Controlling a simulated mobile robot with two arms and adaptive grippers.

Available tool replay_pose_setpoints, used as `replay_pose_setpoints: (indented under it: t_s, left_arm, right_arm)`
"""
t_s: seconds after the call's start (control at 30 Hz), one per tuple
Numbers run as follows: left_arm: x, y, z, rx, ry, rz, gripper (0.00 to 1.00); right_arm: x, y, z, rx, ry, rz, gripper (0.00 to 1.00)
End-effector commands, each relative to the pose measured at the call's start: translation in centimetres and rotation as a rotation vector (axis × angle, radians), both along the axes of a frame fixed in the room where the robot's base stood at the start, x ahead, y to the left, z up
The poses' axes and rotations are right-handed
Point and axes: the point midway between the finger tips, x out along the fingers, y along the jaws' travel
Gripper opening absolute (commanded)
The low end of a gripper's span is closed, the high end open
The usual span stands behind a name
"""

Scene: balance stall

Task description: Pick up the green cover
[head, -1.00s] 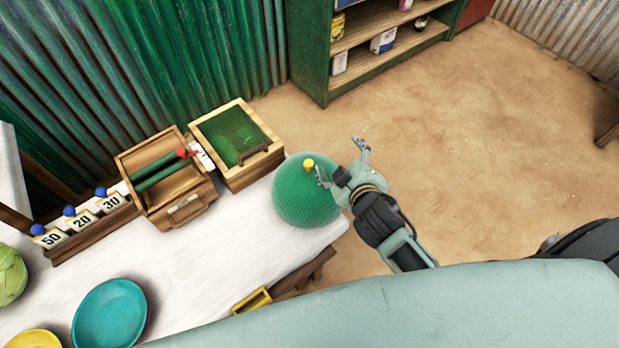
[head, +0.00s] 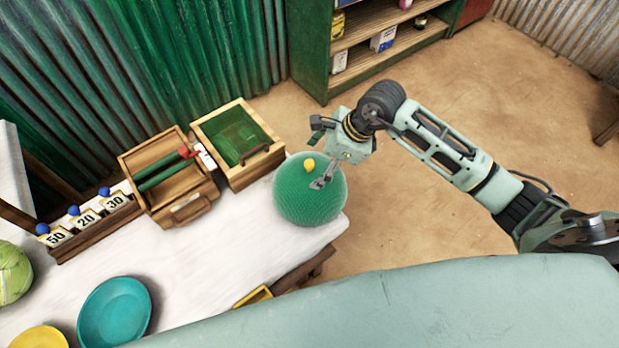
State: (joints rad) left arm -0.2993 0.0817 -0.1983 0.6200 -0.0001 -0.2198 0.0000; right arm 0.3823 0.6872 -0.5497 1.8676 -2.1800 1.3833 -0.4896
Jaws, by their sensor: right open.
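The green cover (head: 300,203) is a mesh dome with a yellow knob (head: 309,165) on top. It sits upright at the right end of the white table (head: 205,250). My right gripper (head: 318,153) is open and empty above the cover's upper right side. One finger reaches over the dome just right of the knob, and the other is farther back, beyond the dome's edge. I cannot tell whether a finger touches the cover. What lies under the cover is hidden. My left gripper is not in view.
A wooden box with a green top (head: 238,145) stands close left of the cover, beside an open wooden case (head: 168,178). Number cards (head: 86,221), a teal plate (head: 114,311) and a yellow dish (head: 40,340) are further left. A shelf (head: 365,58) stands behind.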

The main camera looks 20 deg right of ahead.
Motion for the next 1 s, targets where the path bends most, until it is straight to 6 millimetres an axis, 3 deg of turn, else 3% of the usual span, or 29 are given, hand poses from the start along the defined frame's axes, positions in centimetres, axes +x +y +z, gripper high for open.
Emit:
replay_pose_setpoints:
  t_s: [0.13,0.7,1.0]
  left_arm:
    - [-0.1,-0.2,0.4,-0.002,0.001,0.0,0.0]
    - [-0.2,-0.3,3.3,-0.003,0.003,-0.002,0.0]
    - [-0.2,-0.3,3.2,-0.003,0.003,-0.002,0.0]
  right_arm:
    - [0.3,-0.9,-1.0,-0.053,0.006,0.004,0.77]
    - [1.9,1.5,-6.8,-0.049,0.007,0.003,0.77]
    - [2.0,1.6,-7.2,-0.049,0.004,0.004,0.76]
